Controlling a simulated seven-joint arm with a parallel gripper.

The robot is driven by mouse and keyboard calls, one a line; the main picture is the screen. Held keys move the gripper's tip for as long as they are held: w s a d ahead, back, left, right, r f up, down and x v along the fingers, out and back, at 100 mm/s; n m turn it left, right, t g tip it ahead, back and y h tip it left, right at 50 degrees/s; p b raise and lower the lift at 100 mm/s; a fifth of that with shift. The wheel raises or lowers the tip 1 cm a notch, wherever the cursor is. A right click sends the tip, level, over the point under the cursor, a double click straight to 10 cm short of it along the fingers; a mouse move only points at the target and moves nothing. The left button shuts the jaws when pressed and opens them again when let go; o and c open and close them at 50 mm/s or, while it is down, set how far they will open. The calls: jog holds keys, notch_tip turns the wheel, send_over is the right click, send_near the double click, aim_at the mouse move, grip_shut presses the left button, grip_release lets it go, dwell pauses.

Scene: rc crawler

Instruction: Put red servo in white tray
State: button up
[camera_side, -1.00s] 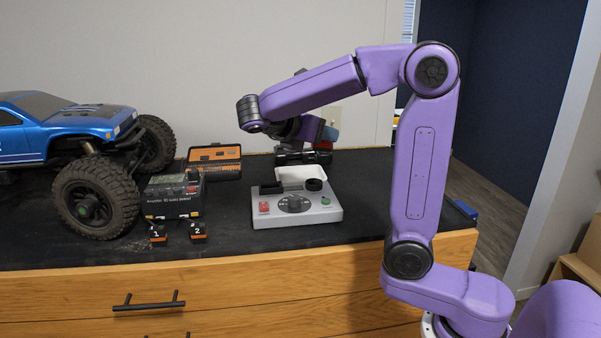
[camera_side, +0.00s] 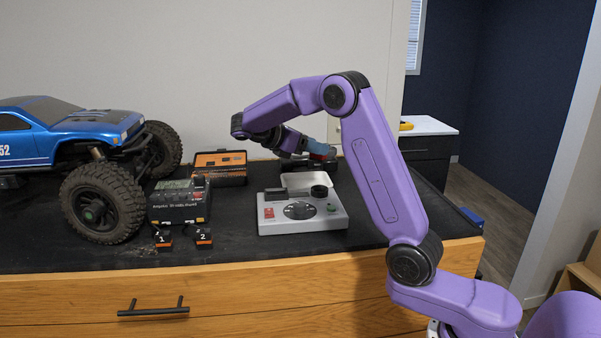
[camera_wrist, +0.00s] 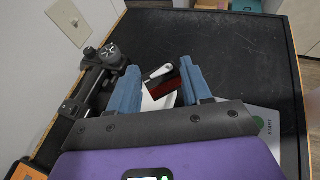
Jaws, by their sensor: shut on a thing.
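The red servo (camera_wrist: 166,88), dark with a red side and a white horn on top, sits between the blue fingertips of my gripper (camera_wrist: 160,84) in the wrist view. My gripper is shut on it. In the side view the servo shows as a small red patch (camera_side: 318,157) under the blue fingers, above and behind the white tray (camera_side: 308,180). The tray stands at the back of the grey control box. In the wrist view part of the white tray (camera_wrist: 152,103) shows below and behind the servo; most of it is hidden by the fingers and the gripper body.
The grey control box (camera_side: 285,226) with buttons stands in front. A black device (camera_wrist: 92,80) lies left in the wrist view. A dark battery box (camera_side: 180,205), an open orange case (camera_side: 220,163) and a blue truck (camera_side: 70,128) are left.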

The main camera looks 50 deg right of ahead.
jog(key=w+f, duration=0.1)
jog(key=f, duration=0.1)
jog(key=w+d+f, duration=0.1)
jog(key=w+f, duration=0.3)
jog(key=shift+d, duration=0.4)
jog(key=shift+w+f, duration=0.15)
jog(key=shift+f, duration=1.45)
jog(key=shift+f, duration=0.15)
jog(key=o, duration=1)
jog(key=shift+o, duration=0.2)
